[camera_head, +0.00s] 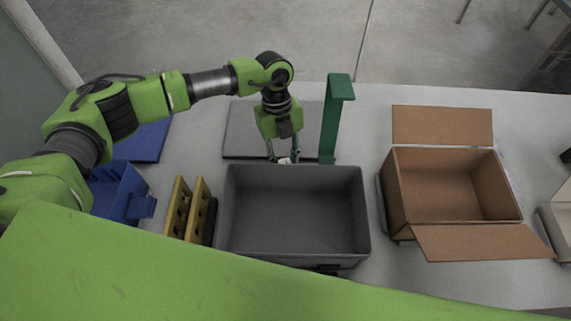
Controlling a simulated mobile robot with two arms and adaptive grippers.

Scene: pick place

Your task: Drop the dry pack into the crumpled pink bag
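My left gripper (283,157) hangs pointing down just behind the back rim of a grey bin, over the front of a flat grey panel. Its two fingers look apart. A small whitish thing (285,160) shows between or just beyond the fingertips. It is too small and too covered to tell whether it is the dry pack or whether the fingers touch it. I see no crumpled pink bag. My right gripper is out of view.
The grey bin (232,205) looks empty. An open cardboard box (393,190) stands right of it. A green upright stand (335,120) is close right of my gripper. Yellow slotted blocks (178,205) and a blue bin (120,195) are left. The flat grey panel (240,130) lies behind.

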